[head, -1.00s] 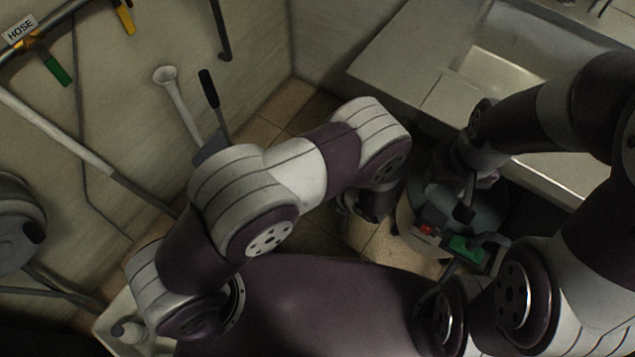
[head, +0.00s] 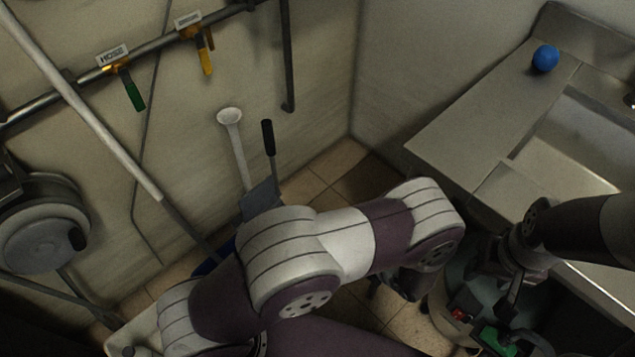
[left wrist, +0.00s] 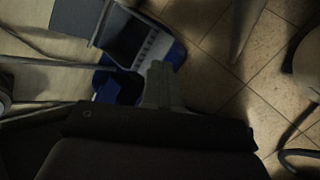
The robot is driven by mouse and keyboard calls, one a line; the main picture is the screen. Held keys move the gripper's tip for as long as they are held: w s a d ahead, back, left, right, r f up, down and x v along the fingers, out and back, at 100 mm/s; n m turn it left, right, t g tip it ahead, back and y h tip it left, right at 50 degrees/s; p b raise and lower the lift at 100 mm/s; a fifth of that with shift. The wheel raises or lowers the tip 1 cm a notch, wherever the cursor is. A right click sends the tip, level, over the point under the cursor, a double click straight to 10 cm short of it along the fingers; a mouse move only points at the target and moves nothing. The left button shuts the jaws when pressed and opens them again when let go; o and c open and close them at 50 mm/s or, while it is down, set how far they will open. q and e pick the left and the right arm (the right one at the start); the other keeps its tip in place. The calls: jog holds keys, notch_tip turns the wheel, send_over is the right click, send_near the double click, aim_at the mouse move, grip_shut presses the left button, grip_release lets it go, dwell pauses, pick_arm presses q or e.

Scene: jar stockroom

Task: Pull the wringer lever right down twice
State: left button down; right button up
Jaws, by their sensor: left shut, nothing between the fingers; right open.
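The wringer lever (head: 268,138), a thin rod with a black grip, stands up by the left wall in the head view. Below it is the grey wringer (head: 262,194), and a bit of the blue bucket (head: 213,258) shows; my left arm hides the rest. In the left wrist view the grey wringer (left wrist: 128,40) sits at the blue bucket (left wrist: 176,53). My left gripper (left wrist: 158,84) is shut and empty, in front of the bucket in that view; I cannot tell how far apart they are. My right gripper (head: 508,298) is open, over a round container at the right.
A white flared-top pole (head: 229,118) stands left of the lever. A steel sink counter (head: 470,125) with a blue ball (head: 545,58) is at the right. Green (head: 134,94) and yellow (head: 206,60) handles hang on the wall pipe. The round container (head: 437,310) holds green and red things.

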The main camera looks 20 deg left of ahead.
pick_arm(q)
jog(key=w+d+r+m+g+h+p, duration=0.15)
jog(key=w+r+m+h, duration=0.4)
jog(key=m, duration=1.35)
jog(key=w+a+r+m+t+h+p, duration=0.25)
jog(key=w+a+r+m, duration=0.35)
jog(key=w+a, duration=0.5)
jog(key=w+a+r+m+t+h+p, duration=0.2)
jog(key=w+a+r+m+t+p, duration=0.15)
jog(key=w+a+r, duration=0.75)
jog(key=s+a+m+g+p, duration=0.1)
jog(key=s+a, duration=0.3)
jog(key=a, duration=0.4)
jog(key=s+a+f+m+g+h+p, duration=0.1)
jog(key=s+a+m+g, duration=0.1)
jog(key=s+a, duration=0.3)
jog(key=s+a+f+m+g+p, duration=0.1)
jog(key=s+a, duration=0.4)
jog(key=a, duration=0.6)
jog(key=m+g, duration=0.1)
jog(key=m, duration=0.1)
jog(key=shift+s+f+m+h, duration=0.15)
jog(key=shift+s+m+h, duration=0.05)
jog(key=shift+m+h, duration=0.15)
